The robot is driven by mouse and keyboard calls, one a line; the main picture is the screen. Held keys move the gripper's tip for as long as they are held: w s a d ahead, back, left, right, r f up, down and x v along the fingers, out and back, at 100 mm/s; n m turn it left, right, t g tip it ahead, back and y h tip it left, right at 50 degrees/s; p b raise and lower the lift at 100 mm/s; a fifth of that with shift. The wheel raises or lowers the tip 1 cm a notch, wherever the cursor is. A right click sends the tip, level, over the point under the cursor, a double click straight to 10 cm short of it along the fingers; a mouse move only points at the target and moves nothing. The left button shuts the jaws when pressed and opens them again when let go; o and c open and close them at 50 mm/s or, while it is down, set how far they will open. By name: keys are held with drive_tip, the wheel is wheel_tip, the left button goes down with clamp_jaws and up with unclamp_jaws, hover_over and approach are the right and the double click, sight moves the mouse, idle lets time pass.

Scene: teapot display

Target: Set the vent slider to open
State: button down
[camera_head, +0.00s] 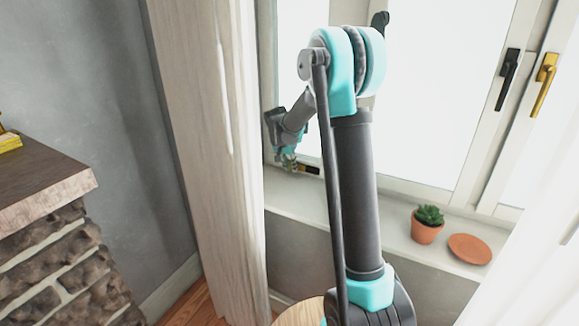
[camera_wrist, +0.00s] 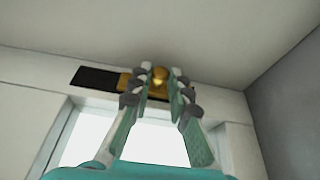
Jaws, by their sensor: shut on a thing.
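The vent slider shows in the wrist view as a brass plate (camera_wrist: 127,84) with a round brass knob (camera_wrist: 160,74). A black vent slot (camera_wrist: 95,78) lies bare to its left. My gripper (camera_wrist: 161,80) has one finger on each side of the knob and is shut on it. The fingers hide part of the plate, so its right end is hard to make out. In the head view my gripper (camera_head: 289,161) is low at the left end of the window frame, and a small dark end of the vent (camera_head: 312,170) shows beside it.
A potted succulent (camera_head: 427,224) and a terracotta saucer (camera_head: 469,248) stand on the window sill (camera_head: 385,222), right of my arm. A black window handle (camera_head: 508,78) and a brass one (camera_head: 544,84) are at right. A pale curtain (camera_head: 208,150) hangs close left of my gripper.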

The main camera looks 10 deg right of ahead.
drive_tip(key=s+d, duration=0.2)
drive_tip(key=d, duration=0.1)
drive_tip(key=s+d, duration=0.1)
drive_tip(key=d, duration=0.1)
drive_tip(key=shift+s, duration=0.25)
drive_tip(key=c, duration=1.4)
unclamp_jaws()
drive_tip(key=shift+c, duration=0.2)
drive_tip(key=v, duration=1.2)
drive_tip(key=s+d+f+n, duration=0.1)
drive_tip(key=s+f, duration=0.1)
drive_tip(key=s, duration=0.3)
drive_tip(key=s+f+n+y, duration=0.1)
drive_tip(key=s+f, duration=0.2)
drive_tip(key=s, duration=0.3)
drive_tip(key=s+d+f+n, duration=0.1)
drive_tip(key=s+f, duration=0.2)
drive_tip(key=s, duration=0.3)
drive_tip(key=shift+s+d+n, duration=0.15)
drive_tip(key=shift+d+n, duration=0.2)
drive_tip(key=shift+n, duration=0.05)
drive_tip(key=s+f+n, duration=0.1)
drive_tip(key=s+f, duration=0.3)
drive_tip(key=s, duration=0.3)
drive_tip(key=s+f+n+y, duration=0.1)
drive_tip(key=s+f+n, duration=0.1)
drive_tip(key=s+f, duration=0.2)
drive_tip(key=s, duration=0.3)
drive_tip(key=shift+t+y, duration=0.3)
